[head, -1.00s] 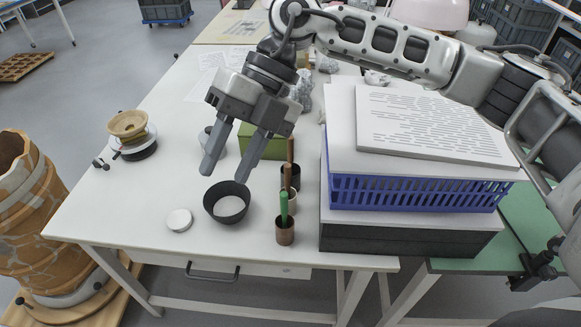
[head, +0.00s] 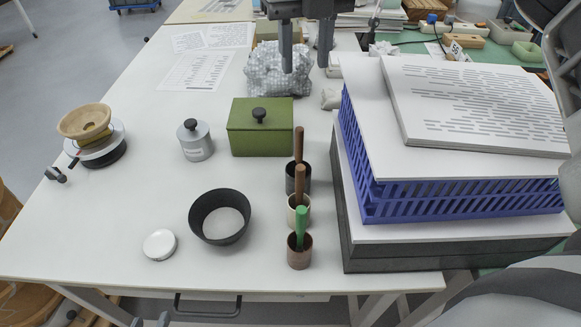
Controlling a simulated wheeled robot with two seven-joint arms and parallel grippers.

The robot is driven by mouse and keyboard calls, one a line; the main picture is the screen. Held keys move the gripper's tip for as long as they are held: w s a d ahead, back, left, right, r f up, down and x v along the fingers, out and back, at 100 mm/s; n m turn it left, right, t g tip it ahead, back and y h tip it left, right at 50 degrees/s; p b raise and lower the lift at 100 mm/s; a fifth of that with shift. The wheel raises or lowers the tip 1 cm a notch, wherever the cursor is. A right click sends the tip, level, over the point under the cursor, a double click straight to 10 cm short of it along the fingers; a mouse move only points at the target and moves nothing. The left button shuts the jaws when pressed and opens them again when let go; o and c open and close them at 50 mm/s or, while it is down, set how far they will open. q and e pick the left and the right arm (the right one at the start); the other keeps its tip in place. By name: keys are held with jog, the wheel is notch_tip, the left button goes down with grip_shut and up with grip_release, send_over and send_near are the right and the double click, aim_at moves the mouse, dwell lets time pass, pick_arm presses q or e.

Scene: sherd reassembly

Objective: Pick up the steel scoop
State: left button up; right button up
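I cannot make out a steel scoop in the head view. A lidded grey canister (head: 196,142) and a green box (head: 262,135) with a dark-knobbed lid stand on the white table; their insides are hidden. My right gripper (head: 306,66) is at the top centre, fingers apart and pointing down. It is empty, in front of or above a grey speckled crumpled bundle (head: 262,78). Only two grey tips of my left gripper (head: 150,321) show at the bottom edge, apart, by the table's front.
Three cups with upright tools, one tool green (head: 302,225), stand in a row beside a black bowl (head: 220,216) and a white lid (head: 160,245). A blue crate (head: 460,200) with papers blocks the right. A wooden bowl (head: 85,121) sits at left. The table's left middle is clear.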

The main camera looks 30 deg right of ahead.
aim_at(300, 129)
notch_tip(300, 129, down, 10)
jog(key=shift+w+f, duration=0.15)
jog(key=shift+w+a+f+p, duration=0.1)
jog(key=shift+f+p, duration=0.05)
jog(key=shift+f, duration=1.5)
jog(key=shift+a+f+p, duration=0.1)
jog(key=shift+f+p, duration=0.05)
jog(key=shift+f, duration=1.45)
grip_shut()
